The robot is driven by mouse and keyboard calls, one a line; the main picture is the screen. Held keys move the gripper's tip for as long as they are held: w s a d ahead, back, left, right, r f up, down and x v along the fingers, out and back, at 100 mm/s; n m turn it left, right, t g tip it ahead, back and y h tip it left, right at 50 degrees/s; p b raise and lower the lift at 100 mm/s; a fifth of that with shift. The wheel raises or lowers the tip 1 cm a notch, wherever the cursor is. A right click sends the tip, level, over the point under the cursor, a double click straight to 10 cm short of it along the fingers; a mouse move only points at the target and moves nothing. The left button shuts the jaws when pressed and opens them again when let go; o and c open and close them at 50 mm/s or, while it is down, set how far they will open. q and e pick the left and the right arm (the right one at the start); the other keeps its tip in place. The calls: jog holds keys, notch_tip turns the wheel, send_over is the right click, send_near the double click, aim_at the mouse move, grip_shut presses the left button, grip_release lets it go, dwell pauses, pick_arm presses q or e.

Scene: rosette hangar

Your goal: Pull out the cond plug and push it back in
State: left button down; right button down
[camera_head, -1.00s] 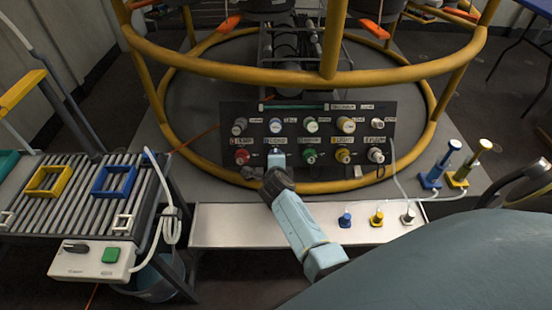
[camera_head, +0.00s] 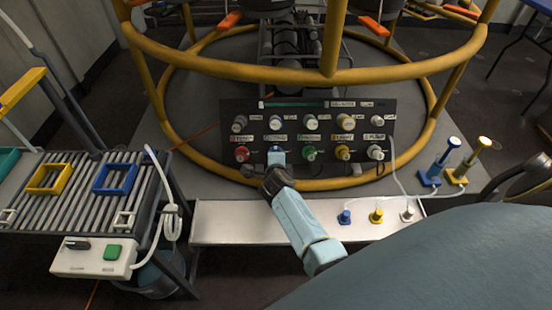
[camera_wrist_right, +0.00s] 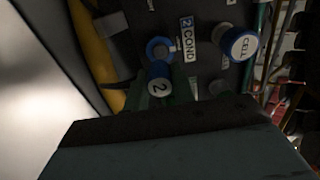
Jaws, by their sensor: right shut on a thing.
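The black panel (camera_head: 225,140) carries two rows of round, coloured plugs and sockets. In the right wrist view, the blue plug marked 2 (camera_wrist_right: 158,82) stands just in front of a blue socket ring (camera_wrist_right: 160,48) beside the "2 COND" label (camera_wrist_right: 187,40). The ring's dark centre shows, and the plug looks offset from it. I cannot tell whether its tip still touches the socket. My right gripper (camera_head: 277,158) is shut on this plug at the panel's lower row and hides part of it in the head view. My left gripper is out of view.
A red plug (camera_head: 242,153) and a green plug (camera_head: 309,153) flank my right gripper closely. The CELL plug (camera_wrist_right: 240,45) is nearby. A yellow tube frame (camera_head: 290,185) runs below the panel. A white shelf (camera_head: 240,222) with small plugs stands in front.

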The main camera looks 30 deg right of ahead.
jog(key=shift+x, duration=2.2)
jog(key=shift+r+p, duration=0.1)
jog(key=shift+p, duration=0.35)
jog(key=shift+w+d, duration=0.1)
jog(key=shift+w, duration=0.05)
dwell(0.4)
jog(key=shift+w+d+f+b, duration=0.1)
jog(key=shift+w+f+b, duration=0.05)
jog(key=shift+f+b, duration=0.2)
dwell(0.4)
jog(key=c, duration=1.1)
grip_release()
